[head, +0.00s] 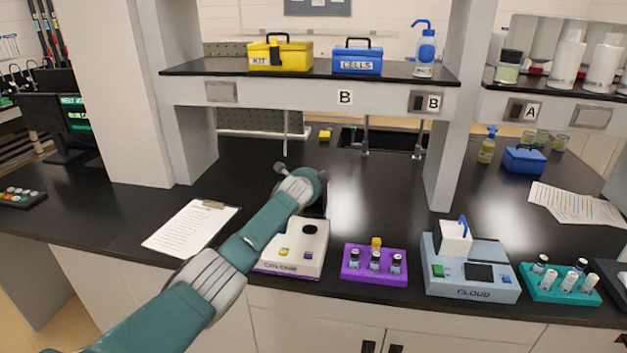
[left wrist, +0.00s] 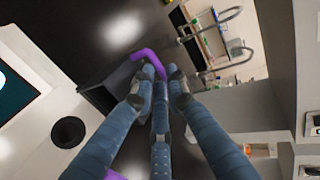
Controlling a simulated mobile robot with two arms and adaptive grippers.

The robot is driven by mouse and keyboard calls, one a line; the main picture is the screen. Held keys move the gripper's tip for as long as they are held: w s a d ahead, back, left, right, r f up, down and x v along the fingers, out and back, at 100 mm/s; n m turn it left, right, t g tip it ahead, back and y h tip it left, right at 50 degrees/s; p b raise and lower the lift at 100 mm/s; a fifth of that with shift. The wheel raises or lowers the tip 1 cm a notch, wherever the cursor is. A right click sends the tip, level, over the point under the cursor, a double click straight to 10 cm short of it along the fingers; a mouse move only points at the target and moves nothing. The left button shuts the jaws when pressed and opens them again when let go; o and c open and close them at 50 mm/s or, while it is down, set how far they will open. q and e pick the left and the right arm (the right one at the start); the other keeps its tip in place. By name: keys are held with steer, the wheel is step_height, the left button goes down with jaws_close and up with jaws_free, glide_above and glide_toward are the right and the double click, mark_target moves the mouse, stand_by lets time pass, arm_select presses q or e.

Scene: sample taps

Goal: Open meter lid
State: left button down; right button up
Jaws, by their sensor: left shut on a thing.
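The white meter (head: 290,252) with a purple base stands near the counter's front edge, with a purple and a yellow button on its face. Its round black well (head: 310,229) is uncovered and also shows in the left wrist view (left wrist: 69,132). A dark grey lid (left wrist: 97,93) with a purple handle (left wrist: 150,58) stands raised at the meter's back edge. My left gripper (left wrist: 160,72) is shut on the purple handle. In the head view my left gripper (head: 302,186) is above the meter's back, and the handle is hidden there. My right gripper is not in view.
A purple rack (head: 374,278) with several vials stands right of the meter, then a grey CLOUD meter (head: 470,293) and a teal vial rack (head: 560,293). A clipboard (head: 190,230) lies to the left. A shelf (head: 320,88) overhangs the back. The counter behind is mostly clear.

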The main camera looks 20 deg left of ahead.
arm_select(q)
steer(key=c, duration=1.7)
jaws_free()
steer(key=shift+w+a+r, duration=0.1)
steer(key=shift+r, duration=0.5)
steer(key=shift+w+a+r, duration=0.1)
steer(key=shift+r, duration=0.5)
steer(key=shift+s, duration=0.45)
steer(key=shift+w+d+f, duration=0.1)
steer(key=shift+d+f, duration=0.1)
steer(key=shift+f, duration=0.15)
steer(key=v, duration=1.2)
steer(key=shift+a+r, duration=0.15)
steer(key=shift+a, duration=0.05)
